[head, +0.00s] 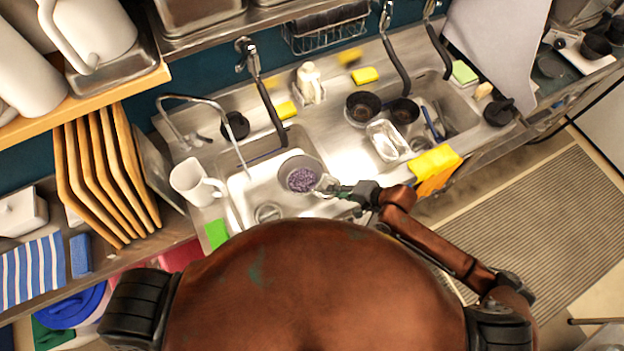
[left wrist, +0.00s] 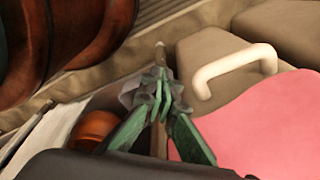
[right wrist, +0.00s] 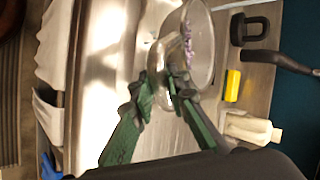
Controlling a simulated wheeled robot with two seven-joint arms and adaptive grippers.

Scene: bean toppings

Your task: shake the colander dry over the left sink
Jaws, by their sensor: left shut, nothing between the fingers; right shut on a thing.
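A round colander (head: 317,164) with purple beans (head: 301,179) in it is over the left sink (head: 240,191) in the head view. My right gripper (head: 338,189) is shut on the colander's handle at its right side. The right wrist view shows the green fingers (right wrist: 167,88) closed on the handle, with the colander (right wrist: 203,52) beyond them. How far the colander is above the sink floor I cannot tell. My left gripper (left wrist: 160,95) is shut and empty in the left wrist view, near a pink cloth; it is not visible in the head view.
A white pitcher (head: 193,183) stands at the sink's left edge, with a thin curved faucet (head: 215,104) beside it. Wooden boards (head: 105,175) stand at left.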

